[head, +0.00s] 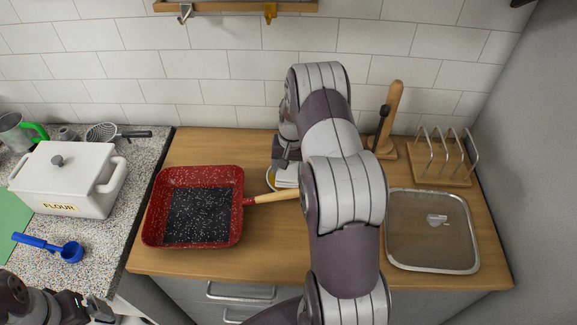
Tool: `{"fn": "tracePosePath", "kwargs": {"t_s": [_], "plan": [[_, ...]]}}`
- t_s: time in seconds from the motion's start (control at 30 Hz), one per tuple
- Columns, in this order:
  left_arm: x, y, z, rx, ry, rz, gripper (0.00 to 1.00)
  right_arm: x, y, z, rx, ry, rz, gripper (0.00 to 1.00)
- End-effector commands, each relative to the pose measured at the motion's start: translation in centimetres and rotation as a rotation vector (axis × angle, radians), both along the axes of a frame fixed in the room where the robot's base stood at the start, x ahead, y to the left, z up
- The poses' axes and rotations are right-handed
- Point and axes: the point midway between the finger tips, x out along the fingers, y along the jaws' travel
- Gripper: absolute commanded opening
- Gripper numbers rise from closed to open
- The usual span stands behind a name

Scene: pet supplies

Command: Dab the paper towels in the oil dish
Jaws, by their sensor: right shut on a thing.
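My right arm reaches over the wooden counter, and its gripper (286,164) is shut on the white paper towels (287,177). The towels hang at the oil dish (270,179), a small pale dish with a yellowish inside. Only the left edge of the dish shows, because my arm and the towels hide the rest. I cannot tell whether the towels touch the oil. My left gripper (88,308) is low at the bottom left, far from the dish, and its fingers are not clear.
A red speckled pan (180,238) stands left of the dish, its wooden handle (273,198) passing just in front. A glass lid (431,232), a wooden rack (440,175) and a towel holder (391,115) are at right. A flour pot (85,175) and blue scoop (70,252) are at left.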

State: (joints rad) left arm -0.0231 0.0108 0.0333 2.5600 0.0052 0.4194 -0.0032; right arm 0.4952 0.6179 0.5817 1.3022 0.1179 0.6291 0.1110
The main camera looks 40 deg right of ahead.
Motion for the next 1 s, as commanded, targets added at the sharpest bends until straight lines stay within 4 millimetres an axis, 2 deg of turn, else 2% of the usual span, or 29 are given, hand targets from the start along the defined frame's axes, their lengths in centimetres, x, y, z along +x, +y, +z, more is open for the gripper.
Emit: {"fn": "tracePosePath", "kwargs": {"t_s": [1.0], "plan": [[0.00, 0.00, -0.42, 0.000, 0.000, 0.000, 0.99, 0.00, 0.00, -0.78, 0.000, 0.000, 0.000, 0.31]]}}
